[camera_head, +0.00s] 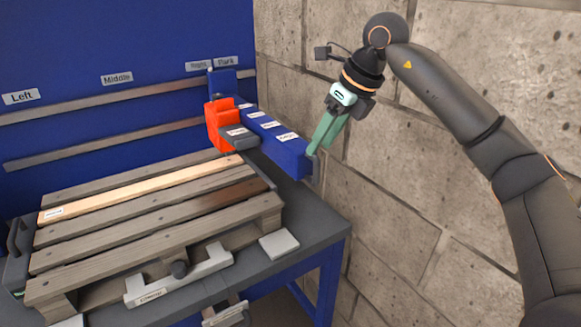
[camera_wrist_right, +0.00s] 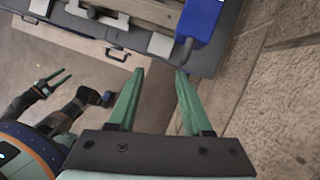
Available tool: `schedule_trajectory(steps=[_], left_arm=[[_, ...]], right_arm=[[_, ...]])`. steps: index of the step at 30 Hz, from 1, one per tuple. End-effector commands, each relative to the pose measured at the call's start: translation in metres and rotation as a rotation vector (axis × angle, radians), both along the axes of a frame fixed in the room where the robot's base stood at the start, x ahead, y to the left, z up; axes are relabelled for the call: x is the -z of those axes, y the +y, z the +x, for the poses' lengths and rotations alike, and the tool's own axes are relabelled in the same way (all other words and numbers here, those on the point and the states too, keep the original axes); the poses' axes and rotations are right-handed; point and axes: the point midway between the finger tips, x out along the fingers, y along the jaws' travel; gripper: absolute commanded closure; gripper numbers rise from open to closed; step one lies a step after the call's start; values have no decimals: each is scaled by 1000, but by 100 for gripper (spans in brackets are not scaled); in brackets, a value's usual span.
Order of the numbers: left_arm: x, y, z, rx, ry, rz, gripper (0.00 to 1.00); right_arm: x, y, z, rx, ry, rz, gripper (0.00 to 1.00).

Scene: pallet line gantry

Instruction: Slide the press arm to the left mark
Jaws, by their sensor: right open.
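The Left label (camera_head: 20,97) is at the far left of the panel. My left gripper (camera_wrist_right: 53,79) shows small in the wrist view, fingers apart.
A wooden pallet (camera_head: 140,240) lies on the grey table (camera_head: 315,228) under the rails (camera_head: 110,150). A grey clamp bar (camera_head: 180,275) with a dark knob lies along its front. A stone block wall (camera_head: 400,220) stands close at the right. Space above the pallet is clear.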

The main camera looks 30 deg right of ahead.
Motion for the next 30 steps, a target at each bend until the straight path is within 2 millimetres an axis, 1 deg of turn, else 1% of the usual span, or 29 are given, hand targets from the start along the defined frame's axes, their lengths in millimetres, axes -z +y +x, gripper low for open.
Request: schedule_trajectory(steps=[1,3,5,8,11,19,24,27,30], left_arm=[[2,0,0,0,0,0,50],[2,0,0,1,-1,-1,50],[2,0,0,1,-1,-1,50],[2,-1,0,1,-1,-1,50],[3,-1,0,2,-1,-1,50],[4,-2,1,3,0,-1,50],[3,-2,1,4,-1,-2,50],[2,-2,1,4,-2,-2,50],[2,-2,1,4,-2,-2,50]], right_arm=[[-10,-16,-3,37,-7,-39,50],[-17,-31,-7,73,-7,-74,50],[-20,-38,-8,89,-6,-90,50],[-16,-40,-7,97,-3,-100,50],[-3,-38,-3,95,-1,-100,50],[48,-32,17,92,0,-98,50],[74,-28,28,92,-3,-97,50],[85,-27,33,93,-4,-96,50],[91,-26,35,93,-5,-96,50]])
